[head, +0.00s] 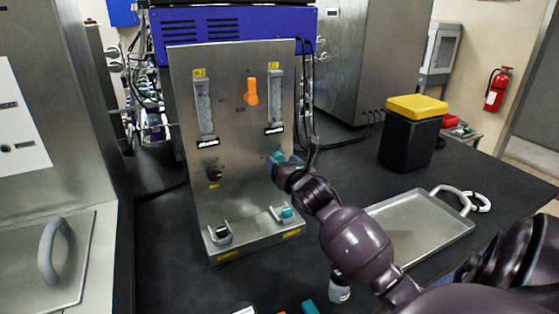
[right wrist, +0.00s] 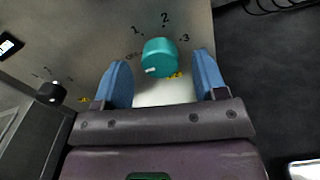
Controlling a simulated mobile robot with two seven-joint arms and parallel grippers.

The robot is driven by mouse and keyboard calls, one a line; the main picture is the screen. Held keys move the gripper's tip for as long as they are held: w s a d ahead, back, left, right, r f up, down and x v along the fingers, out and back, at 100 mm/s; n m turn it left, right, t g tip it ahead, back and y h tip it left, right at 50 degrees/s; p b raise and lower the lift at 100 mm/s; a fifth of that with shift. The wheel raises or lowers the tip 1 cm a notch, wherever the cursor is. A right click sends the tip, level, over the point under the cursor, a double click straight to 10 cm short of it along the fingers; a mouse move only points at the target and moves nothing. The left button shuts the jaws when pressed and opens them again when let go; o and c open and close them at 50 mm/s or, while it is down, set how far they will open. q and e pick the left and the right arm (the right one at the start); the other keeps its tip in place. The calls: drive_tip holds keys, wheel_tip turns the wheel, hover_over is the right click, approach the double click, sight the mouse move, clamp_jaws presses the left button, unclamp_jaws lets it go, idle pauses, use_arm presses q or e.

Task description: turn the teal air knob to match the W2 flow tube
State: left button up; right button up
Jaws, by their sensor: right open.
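The teal air knob (right wrist: 160,57) is on the steel panel (head: 233,125), with printed marks 1, 2 and 3 around it. A white mark shows on its lower left. In the head view the knob (head: 277,157) is partly hidden by my right gripper (head: 284,162). In the right wrist view my right gripper (right wrist: 163,70) is open, its blue fingers either side of the knob with gaps showing. Two flow tubes stand on the panel, one at left (head: 204,105) and one at right (head: 275,100). Their yellow labels and levels are too small to read surely. My left gripper is not in view.
An orange part (head: 251,92) sits between the tubes, and a black knob (head: 212,173) is at lower left. Clamps with small caps stand on the panel's foot. A metal tray (head: 420,225) and a yellow-lidded black bin (head: 411,135) are to the right.

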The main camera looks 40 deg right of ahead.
drive_tip(key=shift+x, duration=0.95)
drive_tip(key=c, duration=0.8)
drive_tip(key=shift+c, duration=0.6)
